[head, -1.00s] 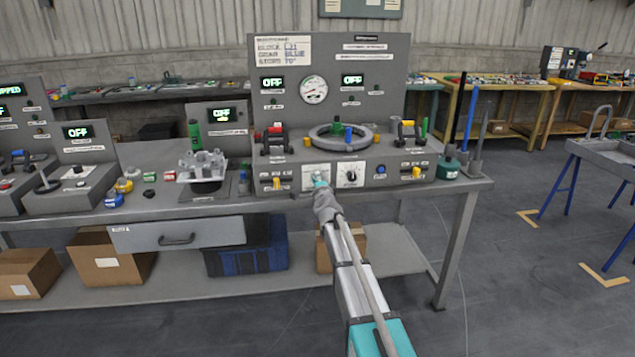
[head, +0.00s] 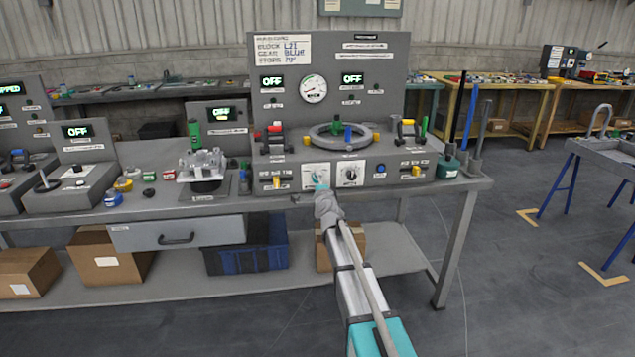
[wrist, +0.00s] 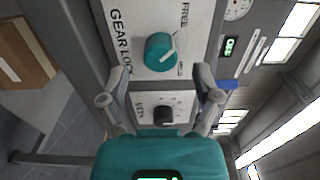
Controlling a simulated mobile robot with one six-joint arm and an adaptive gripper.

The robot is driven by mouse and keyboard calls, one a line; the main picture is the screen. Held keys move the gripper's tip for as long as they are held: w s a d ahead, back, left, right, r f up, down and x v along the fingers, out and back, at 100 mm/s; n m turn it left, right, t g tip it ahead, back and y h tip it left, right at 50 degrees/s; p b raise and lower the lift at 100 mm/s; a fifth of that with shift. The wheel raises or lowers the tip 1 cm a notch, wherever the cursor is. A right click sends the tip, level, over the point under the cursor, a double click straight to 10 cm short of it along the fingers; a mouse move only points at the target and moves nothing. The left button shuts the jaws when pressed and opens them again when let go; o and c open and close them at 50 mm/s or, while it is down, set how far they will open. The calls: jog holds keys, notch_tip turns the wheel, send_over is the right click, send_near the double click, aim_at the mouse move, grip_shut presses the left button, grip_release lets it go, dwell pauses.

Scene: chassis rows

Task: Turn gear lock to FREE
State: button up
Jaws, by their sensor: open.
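The gear lock knob (wrist: 160,50) is a round teal knob on a white plate (wrist: 122,62) lettered GEAR LOCK in the wrist view. FREE is printed at the plate's upper part, with a smaller label near the knob's lower right. A pale mark shows on the knob, but I cannot tell for sure which label it points at. My gripper (wrist: 160,84) is open, its fingers apart and holding nothing. The teal knob lies beyond the fingertips, clear of both. In the head view my gripper (head: 320,187) is at the console's front and partly covers the gear lock plate (head: 317,170).
A black knob (wrist: 163,115) sits on the neighbouring plate, between my fingers in the picture. In the head view, yellow-handled switches (head: 277,183) flank the plates, and a grey ring (head: 341,143) lies above. The bench edge runs just below.

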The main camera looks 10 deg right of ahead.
jog(key=s, duration=0.9)
jog(key=shift+s, duration=0.1)
jog(key=s+a+f+n+g+y, duration=0.2)
jog(key=s+f+n+g, duration=0.3)
jog(key=s+f+n, duration=0.15)
jog(key=s+a+f+n+g+y, duration=0.1)
jog(key=s+a+f+n+g, duration=0.2)
jog(key=s+f+n+g, duration=0.25)
jog(key=s+d+f+n+g+h, duration=0.1)
jog(key=s+d+f+n+g, duration=0.15)
jog(key=s, duration=0.45)
jog(key=s+d+f+n+g+h, duration=0.1)
jog(key=s+f+g, duration=0.15)
jog(key=s, duration=0.45)
jog(key=s+d+f+n+g+h, duration=0.1)
jog(key=s+f+n+g, duration=0.15)
jog(key=s, duration=0.45)
notch_tip(320, 180, up, 24)
jog(key=p, duration=2.3)
jog(key=shift+d+r, duration=0.15)
jog(key=shift+d, duration=0.05)
